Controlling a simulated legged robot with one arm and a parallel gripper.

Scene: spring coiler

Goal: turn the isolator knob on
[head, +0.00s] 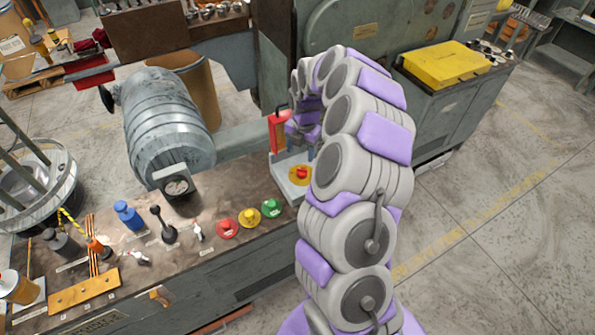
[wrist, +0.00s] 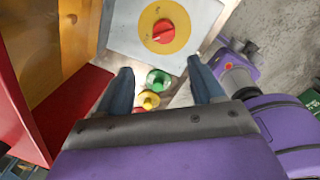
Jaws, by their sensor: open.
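The isolator knob (head: 302,172) is red, on a round yellow plate on a light grey box (head: 290,190) at the right end of the bench. In the wrist view the knob (wrist: 163,31) shows a white mark, and its yellow disc sits on the pale box face (wrist: 122,32). My gripper (wrist: 160,80) is open, with two dark fingers below the knob in that view. Nothing is between the fingers but the background. In the head view my purple and grey arm curls over beside the box, and the fingers are mostly hidden.
A red and yellow housing (wrist: 75,110) stands close on the left in the wrist view. Green (head: 271,208), yellow (head: 249,217) and red (head: 227,228) buttons line the bench. The floor on the right is clear.

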